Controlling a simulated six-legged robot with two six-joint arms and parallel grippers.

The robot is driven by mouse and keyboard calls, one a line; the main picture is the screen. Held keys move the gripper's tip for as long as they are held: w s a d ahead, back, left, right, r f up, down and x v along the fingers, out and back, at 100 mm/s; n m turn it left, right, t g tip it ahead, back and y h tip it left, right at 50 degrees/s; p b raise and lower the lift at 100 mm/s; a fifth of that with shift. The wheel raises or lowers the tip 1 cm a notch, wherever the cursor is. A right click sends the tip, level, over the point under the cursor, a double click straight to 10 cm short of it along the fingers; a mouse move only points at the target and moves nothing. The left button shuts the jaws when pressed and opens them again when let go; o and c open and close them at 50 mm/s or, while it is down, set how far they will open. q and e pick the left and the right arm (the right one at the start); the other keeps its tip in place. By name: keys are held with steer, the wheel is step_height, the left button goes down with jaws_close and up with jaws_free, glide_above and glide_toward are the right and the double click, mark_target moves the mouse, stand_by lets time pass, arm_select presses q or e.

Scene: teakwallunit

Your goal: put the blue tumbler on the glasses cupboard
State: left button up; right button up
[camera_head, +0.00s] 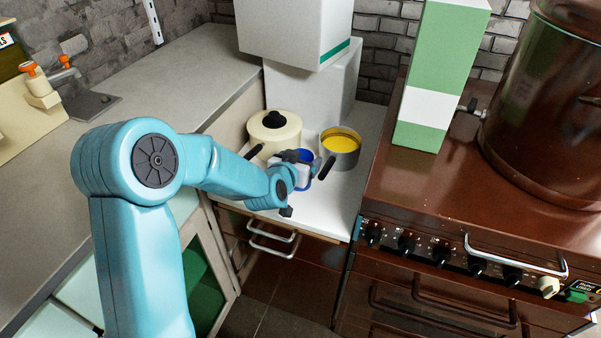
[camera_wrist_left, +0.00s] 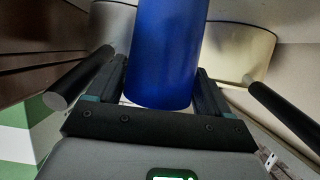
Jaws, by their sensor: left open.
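The blue tumbler (camera_head: 306,171) stands on the white top of a low unit, mostly hidden behind my left gripper (camera_head: 292,158). In the left wrist view the tumbler (camera_wrist_left: 165,55) rises upright between the fingers of that gripper. The fingers are open, one on each side of the tumbler, with gaps visible on both sides. Nothing marks which unit is the glasses cupboard; a pale cupboard with green panes (camera_head: 203,285) shows at lower left. My right gripper is not in view.
A cream pot with a black knob (camera_head: 275,138) and a pot with yellow contents (camera_head: 340,150) stand close behind the tumbler. White boxes (camera_head: 312,92) rise behind them. A brown stove (camera_head: 470,190) is at right. The grey counter (camera_head: 190,75) has free room.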

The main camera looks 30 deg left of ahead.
arm_select(q)
steer(key=c, duration=0.9)
